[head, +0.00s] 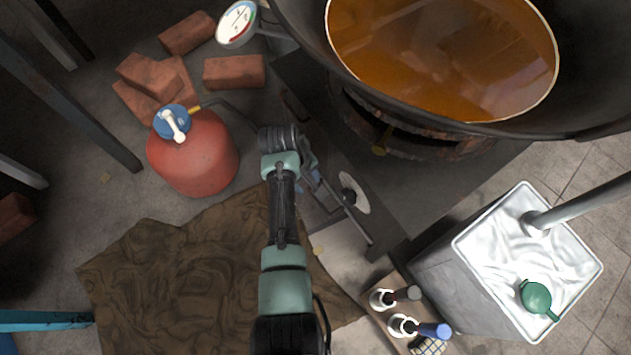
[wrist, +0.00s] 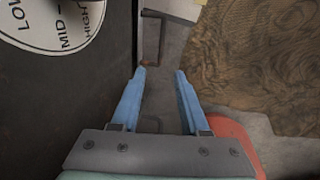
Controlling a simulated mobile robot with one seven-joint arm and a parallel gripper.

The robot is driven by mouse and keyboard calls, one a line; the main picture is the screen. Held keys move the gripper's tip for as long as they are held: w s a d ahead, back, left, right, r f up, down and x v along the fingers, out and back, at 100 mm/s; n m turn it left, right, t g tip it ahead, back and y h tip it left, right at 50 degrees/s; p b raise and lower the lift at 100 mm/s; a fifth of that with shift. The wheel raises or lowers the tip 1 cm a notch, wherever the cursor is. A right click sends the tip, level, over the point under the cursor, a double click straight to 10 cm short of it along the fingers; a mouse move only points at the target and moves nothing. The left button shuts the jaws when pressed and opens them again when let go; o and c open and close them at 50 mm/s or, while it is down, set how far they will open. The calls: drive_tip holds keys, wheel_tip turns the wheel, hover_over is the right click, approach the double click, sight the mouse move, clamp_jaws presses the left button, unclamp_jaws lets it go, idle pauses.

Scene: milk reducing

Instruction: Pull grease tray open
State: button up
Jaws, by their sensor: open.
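The grease tray appears to be the grey part with a dark bar handle low on the stove's front. Its handle (head: 347,216) is in the middle of the head view, beside the round white dial plate. In the wrist view the dark handle (wrist: 170,17) is at the top, ahead of my fingertips. My gripper (wrist: 162,72) is open, with two blue fingers apart and nothing seen between them. In the head view my gripper (head: 311,183) is by the stove's front edge, near the handle's upper left end, partly hidden by my arm. I cannot tell whether it touches.
A red gas bottle (head: 195,155) stands left of my arm. A large pan (head: 440,60) of brown liquid sits on the stove. A brown cloth (head: 180,270) covers the floor below. A metal container (head: 520,250) and a crate of bottles (head: 385,290) stand at right.

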drive_tip(key=f+b, duration=0.3)
drive_tip(key=f, duration=0.1)
drive_tip(key=d+f+b, duration=0.1)
drive_tip(key=f+b, duration=0.2)
drive_tip(key=f, duration=0.1)
drive_tip(key=w+d+f+b, duration=0.1)
drive_tip(key=f+b, duration=0.2)
drive_tip(key=f, duration=0.1)
drive_tip(key=shift+w, duration=0.1)
drive_tip(key=shift+c, duration=0.2)
clamp_jaws()
idle(1.0)
